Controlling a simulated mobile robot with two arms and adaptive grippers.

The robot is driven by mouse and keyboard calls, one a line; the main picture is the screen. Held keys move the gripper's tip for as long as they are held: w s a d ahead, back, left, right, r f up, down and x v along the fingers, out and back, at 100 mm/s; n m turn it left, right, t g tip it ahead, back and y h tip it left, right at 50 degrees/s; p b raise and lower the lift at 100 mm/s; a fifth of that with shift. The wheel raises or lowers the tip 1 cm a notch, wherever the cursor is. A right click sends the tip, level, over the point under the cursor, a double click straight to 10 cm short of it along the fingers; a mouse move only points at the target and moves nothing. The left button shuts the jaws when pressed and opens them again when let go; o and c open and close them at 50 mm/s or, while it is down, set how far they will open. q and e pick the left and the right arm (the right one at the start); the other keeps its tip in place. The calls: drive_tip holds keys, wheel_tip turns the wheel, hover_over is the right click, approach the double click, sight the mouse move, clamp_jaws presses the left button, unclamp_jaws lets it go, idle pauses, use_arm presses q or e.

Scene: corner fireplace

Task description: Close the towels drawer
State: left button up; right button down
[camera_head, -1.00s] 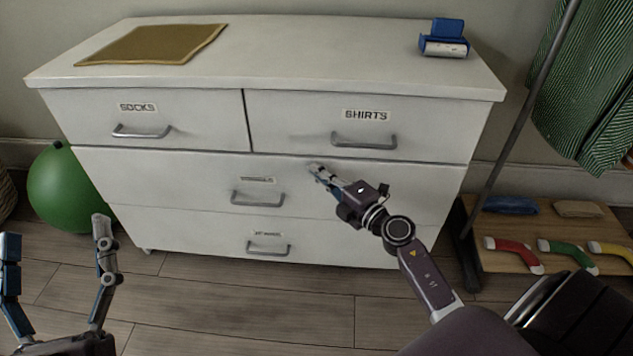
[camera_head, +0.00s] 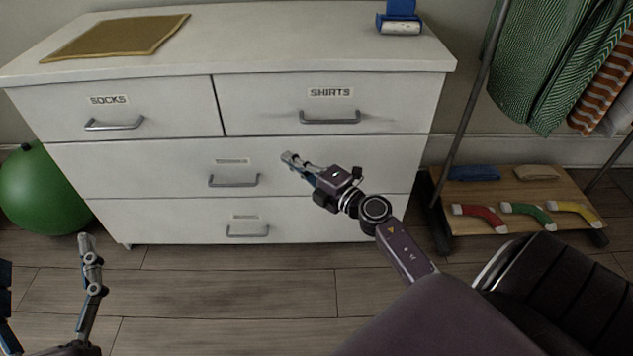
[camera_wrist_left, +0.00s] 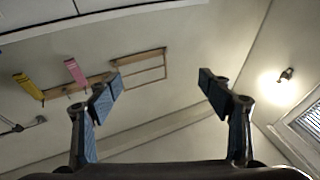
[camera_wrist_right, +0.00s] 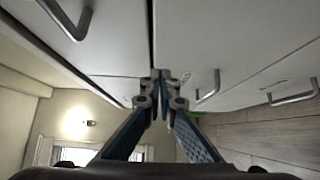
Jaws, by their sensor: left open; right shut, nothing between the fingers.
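A white dresser (camera_head: 250,50) has two top drawers labelled SOCKS (camera_head: 165,110) and SHIRTS (camera_head: 400,110), and two wide drawers below. The middle wide drawer (camera_head: 130,170) and the bottom wide drawer (camera_head: 150,222) carry labels too small to read, so I cannot tell which is the towels drawer. All drawer fronts look flush or nearly so. My right gripper (camera_head: 288,158) is shut and empty in front of the middle drawer's upper part, right of its handle (camera_head: 234,181); contact is unclear. In the right wrist view its fingertips (camera_wrist_right: 160,76) are together. My left gripper (camera_wrist_left: 160,80) is open and empty, away from the dresser.
A brown mat (camera_head: 120,38) and a blue item (camera_head: 400,18) lie on the dresser top. A green ball (camera_head: 45,190) sits at its left. A clothes rack with a low wooden shelf (camera_head: 530,190) stands at the right. Floor in front is bare.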

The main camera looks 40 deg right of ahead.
use_arm(q)
drive_tip(key=f+g, duration=0.1)
drive_tip(key=f, duration=0.1)
drive_tip(key=w+f+g, duration=0.1)
drive_tip(key=f, duration=0.1)
drive_tip(key=shift+w+d+f+y+p, duration=0.1)
drive_tip(key=shift+w+y+p, duration=0.05)
drive_tip(key=shift+y+p, duration=0.2)
use_arm(e)
drive_tip(key=s+d, duration=0.1)
drive_tip(key=s, duration=0.7)
drive_tip(key=shift+s+d+f, duration=0.25)
drive_tip(key=shift+d, duration=0.15)
